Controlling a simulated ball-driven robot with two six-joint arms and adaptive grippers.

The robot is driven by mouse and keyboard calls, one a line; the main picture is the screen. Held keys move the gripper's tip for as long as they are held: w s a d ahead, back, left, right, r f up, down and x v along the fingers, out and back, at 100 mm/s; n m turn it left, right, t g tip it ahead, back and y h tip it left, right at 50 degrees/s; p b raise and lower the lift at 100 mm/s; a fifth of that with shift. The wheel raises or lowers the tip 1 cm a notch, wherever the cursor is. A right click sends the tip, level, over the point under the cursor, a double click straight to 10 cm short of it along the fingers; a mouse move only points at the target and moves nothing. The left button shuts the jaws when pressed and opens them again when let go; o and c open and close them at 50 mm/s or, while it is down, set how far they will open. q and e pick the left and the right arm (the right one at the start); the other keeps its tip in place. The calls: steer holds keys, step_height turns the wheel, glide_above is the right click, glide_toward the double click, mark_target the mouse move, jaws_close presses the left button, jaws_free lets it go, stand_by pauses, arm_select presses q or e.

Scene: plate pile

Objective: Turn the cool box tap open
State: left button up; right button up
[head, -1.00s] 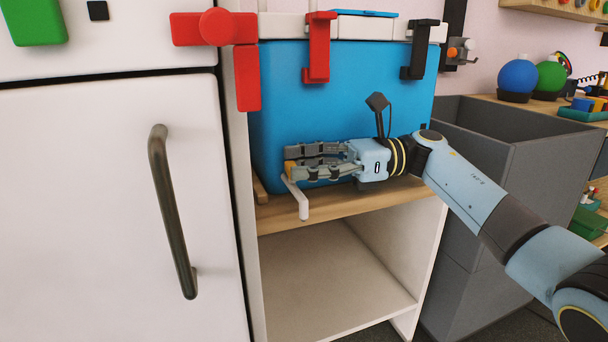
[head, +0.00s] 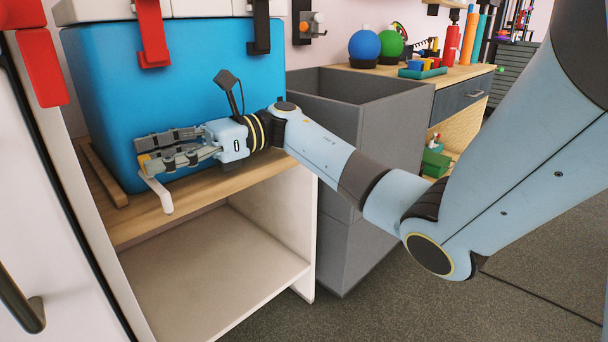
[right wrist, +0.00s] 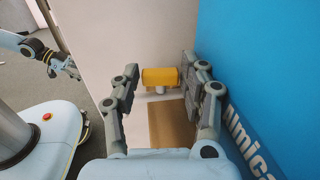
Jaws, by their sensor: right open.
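The blue cool box (head: 185,90) sits on a wooden shelf top. At its lower left is the tap, with a yellow part (right wrist: 160,77) and a white bent piece (head: 157,190) that hangs down over the shelf edge. My right gripper (head: 146,150) lies level in front of the box, open, its fingertips at the tap. In the right wrist view the yellow part sits between the fingertips; I cannot tell if they touch it. The fingers hide much of the tap in the head view. My left gripper (right wrist: 68,65) shows small in the right wrist view; its jaws are unclear.
The wooden shelf top (head: 240,178) has an open white compartment below. A white door with a dark handle (head: 25,305) stands close on the left. A grey bin (head: 345,100) stands right of the box. Red and black clamps (head: 153,35) hang over the box's front.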

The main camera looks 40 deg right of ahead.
steer(key=m+t+p, duration=0.1)
steer(key=p, duration=0.1)
steer(key=m+t+p, duration=0.1)
steer(key=p, duration=0.1)
steer(key=r+t+h+p, duration=0.1)
steer(key=t+p, duration=0.1)
steer(key=shift+s+r+m, duration=0.1)
steer(key=shift+s+m, duration=0.15)
steer(key=shift+m, duration=0.15)
steer(key=f+p+v, duration=0.1)
steer(key=v, duration=1)
steer(key=s+a+f+m+t+h+p, duration=0.1)
steer(key=s+a+f+m+t+h, duration=0.35)
steer(key=m, duration=0.65)
arm_select(q)
step_height(320, 180, up, 11)
steer(key=w+t, duration=0.1)
steer(key=w, duration=0.2)
steer(key=shift+r+p, duration=0.15)
steer(key=shift+p, duration=0.2)
arm_select(e)
steer(key=s+d+f+m+h, duration=0.4)
steer(key=s+f+m+h, duration=0.2)
steer(key=m, duration=0.8)
steer(key=s+d+f+m+h, duration=0.4)
steer(key=s+f+m+h, duration=0.3)
steer(key=m, duration=0.8)
steer(key=shift+s+f+h, duration=0.2)
steer(key=shift+s+h, duration=0.25)
steer(key=shift+s, duration=0.05)
